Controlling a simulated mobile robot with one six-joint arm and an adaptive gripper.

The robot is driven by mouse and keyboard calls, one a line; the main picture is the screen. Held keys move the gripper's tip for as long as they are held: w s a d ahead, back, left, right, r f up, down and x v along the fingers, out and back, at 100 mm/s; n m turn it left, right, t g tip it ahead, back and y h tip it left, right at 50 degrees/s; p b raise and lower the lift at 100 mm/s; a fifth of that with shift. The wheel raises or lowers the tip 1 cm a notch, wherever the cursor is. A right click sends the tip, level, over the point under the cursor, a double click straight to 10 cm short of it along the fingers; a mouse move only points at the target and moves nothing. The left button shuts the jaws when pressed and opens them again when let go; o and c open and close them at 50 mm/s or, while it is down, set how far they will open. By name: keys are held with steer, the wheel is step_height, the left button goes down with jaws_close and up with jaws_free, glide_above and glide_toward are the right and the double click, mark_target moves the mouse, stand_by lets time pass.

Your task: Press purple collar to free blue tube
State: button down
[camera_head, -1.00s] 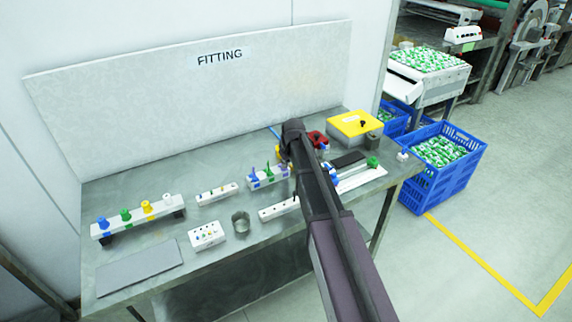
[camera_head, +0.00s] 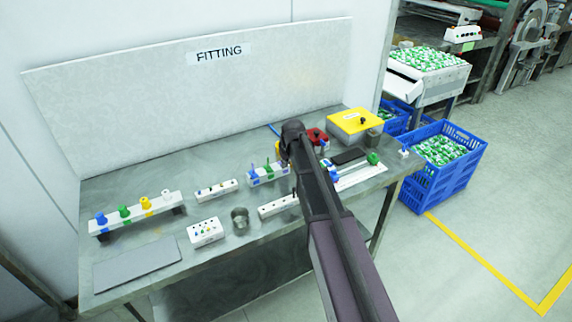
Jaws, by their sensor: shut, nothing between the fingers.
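A thin blue tube (camera_head: 273,130) shows on the table's back part, just left of my arm's dark end. The rest of it is hidden behind the arm. I cannot make out the purple collar for certain; my arm covers that part of the table. A red part (camera_head: 317,136) shows just right of the arm, and a yellow part shows at its left edge (camera_head: 280,149). My arm reaches over the table from the lower right. My gripper is hidden behind the arm's end, so its fingers and any contact do not show.
A white rack (camera_head: 268,175) with blue and green pegs stands left of the arm. A rail (camera_head: 158,208) with coloured knobs, a white block (camera_head: 205,232) and a metal cup (camera_head: 240,219) stand further left. A yellow-topped box (camera_head: 356,121) is at the back right.

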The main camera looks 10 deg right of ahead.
mark_target(285, 170)
steer(key=shift+s, duration=0.2)
stand_by(0.3)
steer(key=shift+w+r+p, duration=0.1)
steer(key=shift+r+p, duration=0.25)
steer(key=shift+p, duration=0.35)
step_height(285, 170, up, 4)
steer(key=p, duration=0.3)
steer(key=shift+f+p, duration=0.15)
steer(key=shift+p, duration=0.2)
steer(key=p+v, duration=0.9)
steer(key=shift+r, duration=0.3)
steer(key=s+f+m+g+h, duration=0.1)
steer(key=s+m+g, duration=0.2)
steer(key=s, duration=2.3)
steer(key=shift+a+f+m, duration=0.15)
steer(key=shift+a+m, duration=0.15)
steer(key=shift+d, duration=0.1)
